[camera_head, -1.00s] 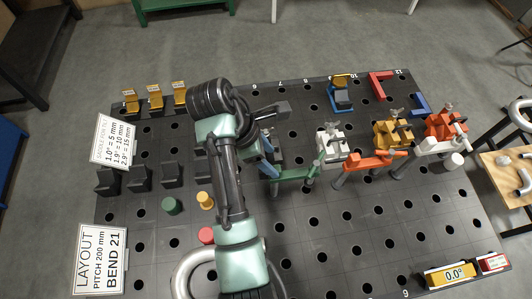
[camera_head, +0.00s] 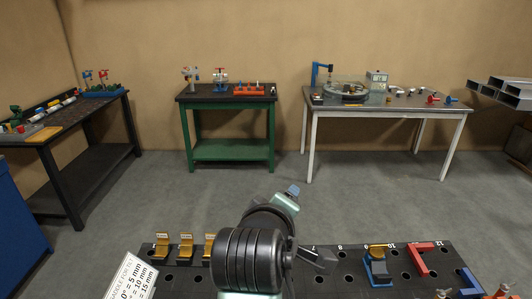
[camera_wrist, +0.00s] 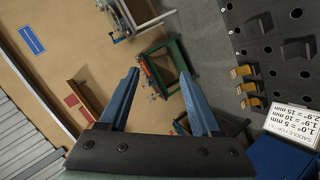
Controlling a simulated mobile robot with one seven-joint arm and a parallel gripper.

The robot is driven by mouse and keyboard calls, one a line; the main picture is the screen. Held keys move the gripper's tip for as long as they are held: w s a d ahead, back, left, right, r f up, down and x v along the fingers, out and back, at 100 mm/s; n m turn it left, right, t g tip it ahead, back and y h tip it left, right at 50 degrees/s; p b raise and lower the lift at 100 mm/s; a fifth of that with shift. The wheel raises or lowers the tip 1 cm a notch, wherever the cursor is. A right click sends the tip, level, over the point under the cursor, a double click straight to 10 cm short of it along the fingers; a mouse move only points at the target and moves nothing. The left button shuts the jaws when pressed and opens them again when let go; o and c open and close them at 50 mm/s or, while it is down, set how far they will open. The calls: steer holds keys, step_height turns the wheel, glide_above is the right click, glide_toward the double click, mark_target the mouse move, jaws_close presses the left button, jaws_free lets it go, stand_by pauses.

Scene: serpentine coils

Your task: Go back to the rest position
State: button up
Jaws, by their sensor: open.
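My gripper (camera_wrist: 160,76) shows in the wrist view with its two blue fingers spread apart and nothing between them. It points out over the room, with the green table and the floor beyond the fingers. In the head view my arm rises in front of the black perforated bench (camera_head: 340,267). A bluish tip (camera_head: 293,189) shows at the far end of the arm, but the fingers cannot be made out there. The bench also shows at the right of the wrist view (camera_wrist: 290,60), apart from the fingers.
Yellow saddles (camera_head: 186,246) stand along the bench's far left edge, by a white placard (camera_head: 132,279). A blue-and-yellow fixture (camera_head: 378,268) and a red bracket (camera_head: 420,262) are at right. A green table (camera_head: 230,105) and a white-legged table (camera_head: 390,108) stand beyond open floor.

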steer(key=s+a+r+m+t+b, duration=0.15)
steer(key=r+t, duration=0.25)
steer(key=r, duration=0.4)
steer(key=s+r+m+t, duration=0.2)
steer(key=r+m+t, duration=0.1)
steer(key=r, duration=0.6)
steer(key=s+a+r+m+t+y, duration=0.1)
steer(key=s+r+m+t, duration=0.4)
steer(key=s+r, duration=0.9)
steer(key=r+t+y+b, duration=0.1)
steer(key=t, duration=0.2)
steer(key=shift+s+a+r+y, duration=0.15)
steer(key=shift+s+a+y, duration=0.15)
steer(key=shift+y, duration=0.1)
steer(key=shift+w, duration=0.1)
